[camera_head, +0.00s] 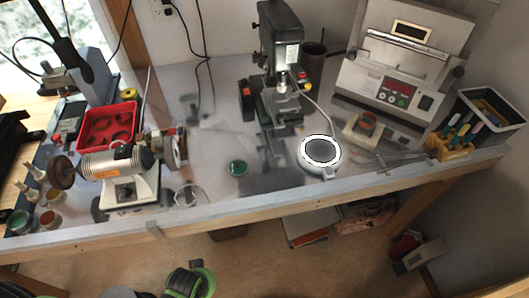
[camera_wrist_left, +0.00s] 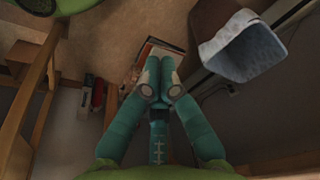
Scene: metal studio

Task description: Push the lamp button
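The lamp (camera_head: 320,151) is a round head with a bright white ring and a dark centre, low over the front right part of the workbench. A thin pale cable or neck rises behind it towards the drill press. I cannot make out its button at this size. My left gripper (camera_wrist_left: 160,74) shows in the left wrist view, with its teal fingertips together and nothing between them. It points at the floor area under a bench, away from the lamp, which is not in that view. I cannot pick out either gripper in the head view.
The workbench (camera_head: 262,196) holds a drill press (camera_head: 280,45) behind the lamp, a grey machine with a panel (camera_head: 395,85) to the right, and a bench grinder (camera_head: 120,165) and red tray (camera_head: 108,124) to the left. A grey bin (camera_wrist_left: 240,48) is near my left gripper.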

